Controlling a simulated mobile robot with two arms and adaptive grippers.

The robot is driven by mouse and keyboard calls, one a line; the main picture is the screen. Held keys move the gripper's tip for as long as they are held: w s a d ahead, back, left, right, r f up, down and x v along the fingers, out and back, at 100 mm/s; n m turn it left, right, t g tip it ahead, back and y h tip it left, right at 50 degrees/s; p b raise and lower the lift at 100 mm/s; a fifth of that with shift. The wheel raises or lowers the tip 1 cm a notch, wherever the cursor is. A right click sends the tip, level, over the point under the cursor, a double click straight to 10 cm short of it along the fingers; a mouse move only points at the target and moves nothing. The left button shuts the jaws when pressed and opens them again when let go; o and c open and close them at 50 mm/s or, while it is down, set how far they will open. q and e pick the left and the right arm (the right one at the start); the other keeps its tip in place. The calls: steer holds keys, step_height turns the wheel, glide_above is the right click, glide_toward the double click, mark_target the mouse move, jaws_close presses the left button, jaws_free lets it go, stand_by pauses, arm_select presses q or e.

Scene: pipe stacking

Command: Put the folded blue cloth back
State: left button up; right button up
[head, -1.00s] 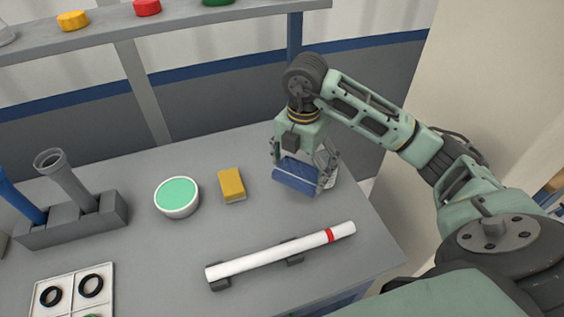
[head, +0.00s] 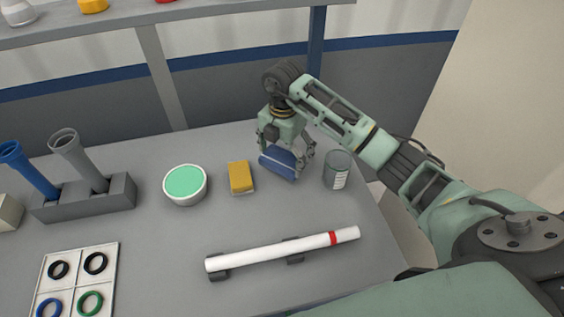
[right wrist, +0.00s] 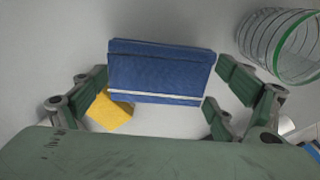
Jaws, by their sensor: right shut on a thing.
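The folded blue cloth (head: 277,165) is between the fingers of my right gripper (head: 286,157), which is shut on it. In the right wrist view the cloth (right wrist: 160,72) shows as a flat blue block with a pale line along its lower edge, a finger pair at each side. In the head view it is tilted, at or just above the grey table (head: 170,240); I cannot tell whether it touches. It is just right of the yellow sponge (head: 240,176). My left gripper is out of view.
A glass jar (head: 337,170) stands close to the right of the gripper. A bowl with a green top (head: 185,184) is left of the sponge. A white pipe (head: 280,250) lies on supports in front. A grey holder (head: 85,198) carries tilted pipes. A ring tray (head: 76,280) lies front left.

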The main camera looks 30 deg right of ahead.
mark_target(282, 157)
steer(key=shift+w+f, duration=0.15)
steer(key=shift+w, duration=0.05)
step_height(282, 157, down, 4)
steer(key=shift+r+p, duration=0.1)
steer(key=shift+p, duration=0.45)
steer(key=shift+f, duration=0.25)
steer(key=o, duration=0.8)
steer(key=shift+r, duration=0.55)
step_height(282, 157, up, 11)
steer(key=shift+r+b, duration=0.15)
steer(key=shift+b, duration=0.9)
